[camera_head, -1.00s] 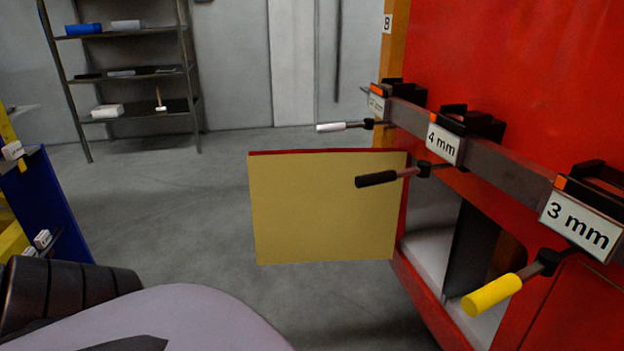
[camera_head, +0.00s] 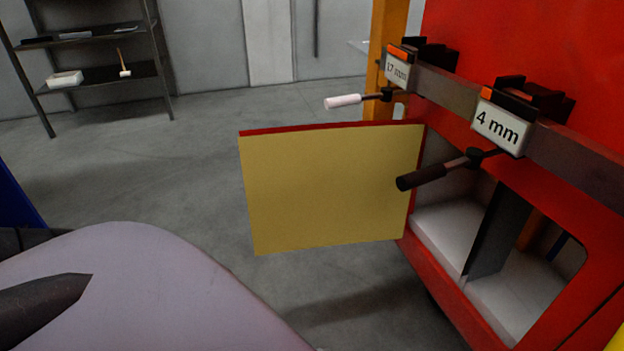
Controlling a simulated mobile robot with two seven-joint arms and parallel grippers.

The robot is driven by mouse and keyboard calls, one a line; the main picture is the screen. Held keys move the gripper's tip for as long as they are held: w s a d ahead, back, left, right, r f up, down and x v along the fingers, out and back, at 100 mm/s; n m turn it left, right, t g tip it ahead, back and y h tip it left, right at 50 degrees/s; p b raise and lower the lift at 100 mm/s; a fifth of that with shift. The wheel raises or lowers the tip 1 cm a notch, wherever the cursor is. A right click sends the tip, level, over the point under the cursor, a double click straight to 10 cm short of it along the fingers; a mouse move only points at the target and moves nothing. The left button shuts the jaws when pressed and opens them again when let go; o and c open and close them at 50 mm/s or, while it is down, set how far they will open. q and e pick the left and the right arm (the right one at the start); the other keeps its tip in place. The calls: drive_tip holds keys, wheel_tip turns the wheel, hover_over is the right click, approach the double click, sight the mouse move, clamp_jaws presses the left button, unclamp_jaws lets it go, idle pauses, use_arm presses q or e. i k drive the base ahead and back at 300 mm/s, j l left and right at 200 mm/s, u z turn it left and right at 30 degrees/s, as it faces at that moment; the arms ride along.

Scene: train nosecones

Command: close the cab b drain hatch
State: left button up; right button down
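A hatch door (camera_head: 330,190), yellow on its inner face with a red top edge, stands swung open from the red cab body (camera_head: 540,50). Its right edge meets the left side of a rectangular opening with a pale floor (camera_head: 450,232) and a dark upright divider (camera_head: 498,232). The opening is uncovered. No label naming the hatch shows. Neither gripper is in view. A pale rounded shape fills the lower left, probably part of my own body.
A rail above the opening carries clamps with a "17 mm" tag (camera_head: 397,68) and a "4 mm" tag (camera_head: 500,128). A white handle (camera_head: 343,102) and a black handle (camera_head: 422,177) stick out. A shelf rack (camera_head: 90,75) stands far left. Open floor (camera_head: 180,170) lies left of the door.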

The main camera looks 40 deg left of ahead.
sight(309, 186)
drive_tip(key=i+j, duration=0.1)
drive_tip(key=j, duration=0.3)
drive_tip(key=j+u, duration=0.1)
drive_tip(key=j, duration=0.3)
drive_tip(key=i+j, duration=0.15)
drive_tip(key=j, duration=0.25)
drive_tip(key=i+j+u, duration=0.1)
drive_tip(key=j, duration=0.25)
drive_tip(key=i+j+z, duration=0.1)
drive_tip(key=j, duration=0.3)
drive_tip(key=i+j+z, duration=0.1)
drive_tip(key=j, duration=0.25)
drive_tip(key=i+j+z, duration=0.15)
drive_tip(key=j+z, duration=0.3)
drive_tip(key=i+j+z, duration=0.1)
drive_tip(key=j+z, duration=0.85)
drive_tip(key=k+j+z, duration=0.1)
drive_tip(key=j+z, duration=0.35)
drive_tip(key=j, duration=0.15)
drive_tip(key=k+j+z, duration=0.15)
drive_tip(key=k, duration=0.2)
drive_tip(key=z, duration=0.15)
drive_tip(key=k+l, duration=0.05)
